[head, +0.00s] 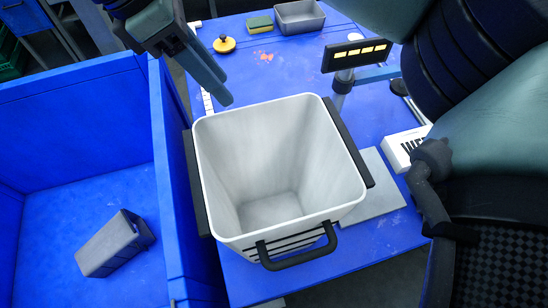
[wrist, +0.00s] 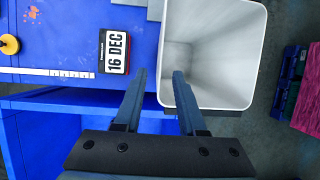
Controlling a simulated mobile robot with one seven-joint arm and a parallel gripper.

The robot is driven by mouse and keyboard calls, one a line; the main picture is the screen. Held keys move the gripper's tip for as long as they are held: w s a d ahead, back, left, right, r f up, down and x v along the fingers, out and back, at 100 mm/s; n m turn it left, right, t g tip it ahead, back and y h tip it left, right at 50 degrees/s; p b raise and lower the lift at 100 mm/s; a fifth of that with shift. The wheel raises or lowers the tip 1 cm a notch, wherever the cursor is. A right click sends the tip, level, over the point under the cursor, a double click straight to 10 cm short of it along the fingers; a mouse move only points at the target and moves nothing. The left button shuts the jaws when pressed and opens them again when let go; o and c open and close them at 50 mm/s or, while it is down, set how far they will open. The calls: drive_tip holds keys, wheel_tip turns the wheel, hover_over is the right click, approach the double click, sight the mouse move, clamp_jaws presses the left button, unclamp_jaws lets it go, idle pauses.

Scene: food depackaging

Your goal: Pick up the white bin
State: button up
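The white bin (head: 280,150) stands upright and looks empty in the middle of the head view. It has dark strips on its sides and a black handle (head: 298,248) on its near side. In the wrist view the bin (wrist: 232,55) is at the upper right. My gripper (head: 222,88) is open and empty, above and beyond the bin's far left corner in the head view. In the wrist view the gripper (wrist: 160,72) has one finger over the bin's opening and one outside its edge. I cannot tell the height between fingers and rim.
A large blue container (head: 158,150) stands close on the left, with a grey tray (head: 112,245) inside. The blue table (head: 265,75) holds a display on a post (head: 357,54), a grey plate (head: 375,195), a date block (wrist: 115,50), a sponge (head: 260,24) and a grey tub (head: 300,17).

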drive_tip(key=p, duration=0.2)
approach(259, 143)
drive_tip(key=shift+w+d+r, duration=0.15)
drive_tip(key=shift+d+r, duration=0.05)
drive_tip(key=shift+d, duration=0.65)
drive_tip(key=shift+p+x, duration=1.2)
drive_tip(key=shift+x, duration=1.95)
drive_tip(key=shift+w+a, duration=0.15)
drive_tip(key=shift+a, duration=0.05)
clamp_jaws()
